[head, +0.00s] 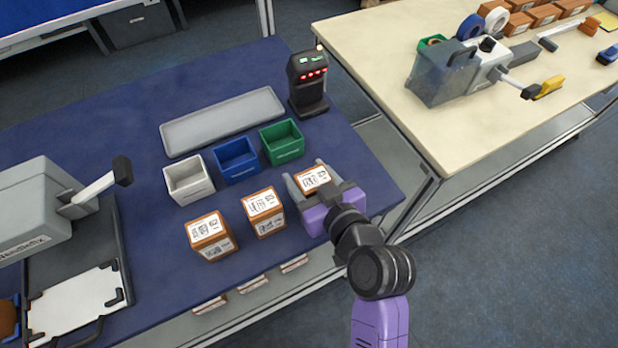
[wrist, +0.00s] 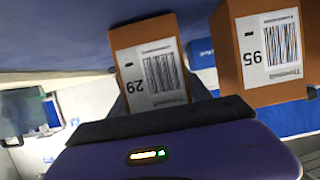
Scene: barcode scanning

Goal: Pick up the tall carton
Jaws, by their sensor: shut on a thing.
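Three orange-brown cartons with white barcode labels on top show in the head view: a left carton (head: 211,235), a middle carton (head: 264,212) and a right carton (head: 314,178). My purple gripper (head: 307,174) is shut on the right carton, with a grey finger on either side of it. Its lower part is hidden by my gripper, so I cannot tell its full height or whether it touches the table. In the wrist view, a carton labelled 29 (wrist: 152,68) is directly ahead of my gripper, and a carton labelled 95 (wrist: 268,52) stands beside it.
White (head: 188,180), blue (head: 237,160) and green (head: 282,143) bins stand behind the cartons on the blue table (head: 100,130). A grey tray (head: 222,120) and a black scanner (head: 308,85) are farther back. A grey machine (head: 35,210) stands at left.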

